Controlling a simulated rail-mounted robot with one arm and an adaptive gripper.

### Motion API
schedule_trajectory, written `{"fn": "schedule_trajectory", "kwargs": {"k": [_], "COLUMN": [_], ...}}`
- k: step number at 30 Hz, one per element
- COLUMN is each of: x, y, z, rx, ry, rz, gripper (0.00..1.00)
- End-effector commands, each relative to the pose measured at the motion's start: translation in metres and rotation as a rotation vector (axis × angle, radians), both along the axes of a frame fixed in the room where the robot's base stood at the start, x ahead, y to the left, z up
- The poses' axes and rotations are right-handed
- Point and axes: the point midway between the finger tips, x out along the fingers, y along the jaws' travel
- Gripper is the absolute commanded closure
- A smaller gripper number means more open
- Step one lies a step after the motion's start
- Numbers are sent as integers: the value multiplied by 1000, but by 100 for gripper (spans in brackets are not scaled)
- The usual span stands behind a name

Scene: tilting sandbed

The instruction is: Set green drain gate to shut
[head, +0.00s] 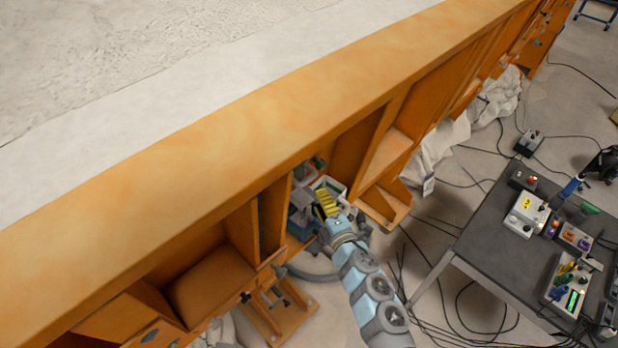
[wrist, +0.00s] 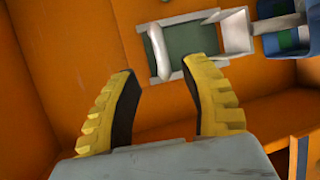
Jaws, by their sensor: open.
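A dark green panel (wrist: 190,45) in a pale frame, likely the green drain gate, is on the orange wall at the top of the wrist view. A white bar-like handle (wrist: 157,52) lies along its left side. I cannot tell how the gate is set. My gripper (wrist: 158,75) has yellow fingers spread wide, with nothing between them. The fingers point toward the panel, and the right fingertip overlaps its lower edge in the picture. In the head view my gripper (head: 326,200) reaches into a recess under the sandbed's rim, and the gate is not clearly visible there.
A pale bracket (wrist: 236,32) and a blue part (wrist: 285,38) sit right of the panel. Orange frame walls (wrist: 50,60) surround the recess. In the head view, a dark table (head: 480,225) with control boxes stands right, and cables cover the floor.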

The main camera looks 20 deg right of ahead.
Motion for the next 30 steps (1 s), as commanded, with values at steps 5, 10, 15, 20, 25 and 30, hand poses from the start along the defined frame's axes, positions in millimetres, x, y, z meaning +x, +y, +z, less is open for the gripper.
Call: {"fn": "schedule_trajectory", "kwargs": {"k": [5,10,15,20,25,30], "x": [17,32,45,57,69,78], "y": [0,2,0,1,-1,-1], "z": [3,1,3,1,3,1], "rx": [0,3,1,1,0,0], "ry": [-5,-1,-4,-1,-5,-4], "rz": [1,1,-1,0,-2,-1], "gripper": [55,55,55,55,55,55]}}
